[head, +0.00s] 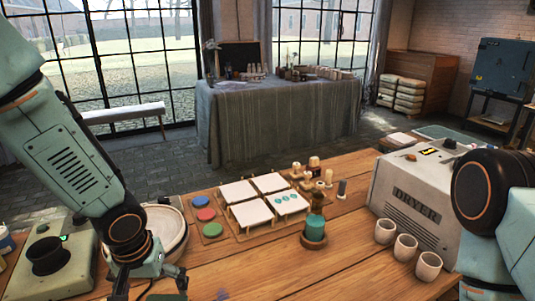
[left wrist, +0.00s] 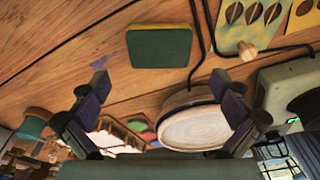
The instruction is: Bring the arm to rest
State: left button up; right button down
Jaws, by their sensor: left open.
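My left arm comes down from the left in the head view. Its gripper (head: 150,284) is over the front left of the wooden table. In the left wrist view the two dark fingers (left wrist: 160,90) stand wide apart with nothing between them. A round white plate or turntable (head: 170,232) is partly hidden behind the left gripper; it also shows in the left wrist view (left wrist: 195,127). A dark green rectangular pad (left wrist: 160,46) lies on the table in the left wrist view. My right arm is folded at the right edge of the head view; its gripper is not visible.
White tiles (head: 238,191) sit on a wooden rack, one with teal marks. Red, blue and green paint discs (head: 212,230) lie beside it. A dryer (head: 412,190) and three white cups (head: 406,247) stand at right.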

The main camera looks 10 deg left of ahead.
pick_arm(q)
jog(key=f+b, duration=0.1)
jog(key=f, duration=0.1)
jog(key=f+b, duration=0.1)
jog(key=f, duration=0.2)
jog(key=w+f+b, duration=0.1)
jog(key=f, duration=0.1)
jog(key=shift+a+f, duration=0.1)
jog(key=shift+f, duration=0.2)
jog(key=shift+w+f+b, duration=0.15)
jog(key=shift+f+b, duration=0.25)
jog(key=shift+f, duration=0.05)
jog(key=shift+r+p, duration=0.35)
jog(key=shift+p, duration=0.05)
jog(key=shift+f, duration=0.1)
